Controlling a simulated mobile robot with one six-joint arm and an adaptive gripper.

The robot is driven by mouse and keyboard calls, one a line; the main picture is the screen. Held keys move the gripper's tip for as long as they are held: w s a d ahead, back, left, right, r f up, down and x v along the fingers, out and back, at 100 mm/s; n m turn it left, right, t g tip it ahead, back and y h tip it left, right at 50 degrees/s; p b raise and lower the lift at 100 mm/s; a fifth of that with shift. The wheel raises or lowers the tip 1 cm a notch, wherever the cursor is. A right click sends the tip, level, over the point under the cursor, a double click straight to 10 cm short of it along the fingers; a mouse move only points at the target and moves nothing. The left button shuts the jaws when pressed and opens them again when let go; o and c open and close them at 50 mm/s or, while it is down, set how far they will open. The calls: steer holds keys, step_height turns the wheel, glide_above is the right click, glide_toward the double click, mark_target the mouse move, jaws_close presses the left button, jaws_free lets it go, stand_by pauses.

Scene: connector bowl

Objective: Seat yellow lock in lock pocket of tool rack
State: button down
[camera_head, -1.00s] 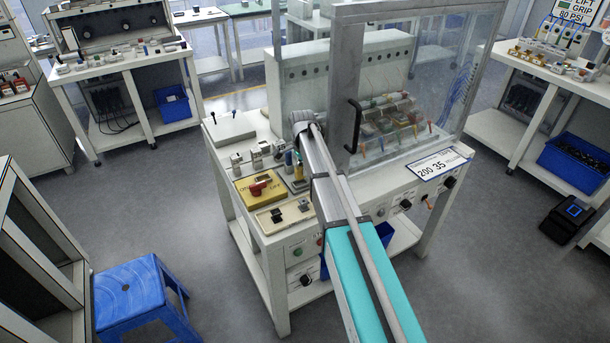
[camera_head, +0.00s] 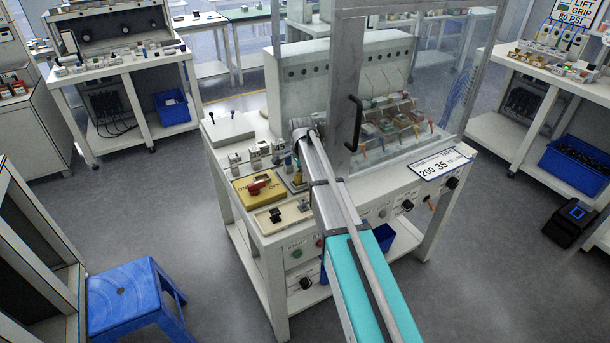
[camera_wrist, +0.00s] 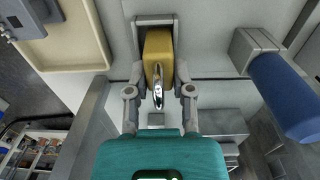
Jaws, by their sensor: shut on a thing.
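The yellow lock (camera_wrist: 158,50) shows in the wrist view, with its shiny metal shackle pointing toward my gripper. My gripper (camera_wrist: 159,84) is shut on it, one finger on each side at the shackle end. The lock's far end lies within a grey U-shaped bracket (camera_wrist: 154,18), seemingly the lock pocket of the tool rack. I cannot tell how deep it sits. In the head view my arm hides most of the gripper; a small yellow patch (camera_head: 297,179) beside the arm may be the lock.
A blue cylindrical handle (camera_wrist: 286,95) in a grey holder is close on the right in the wrist view. In the head view, a yellow panel with a red knob (camera_head: 257,184) lies left of my arm. A clear guard door with a black handle (camera_head: 354,123) stands right.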

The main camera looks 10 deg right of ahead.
steer(key=shift+c, duration=2.4)
jaws_free()
steer(key=shift+r, duration=0.15)
step_height(320, 180, up, 12)
steer(key=p, duration=1.2)
steer(key=s+d+n, duration=0.1)
steer(key=s+n, duration=1.3)
steer(key=s, duration=1.5)
steer(key=shift+s, duration=0.2)
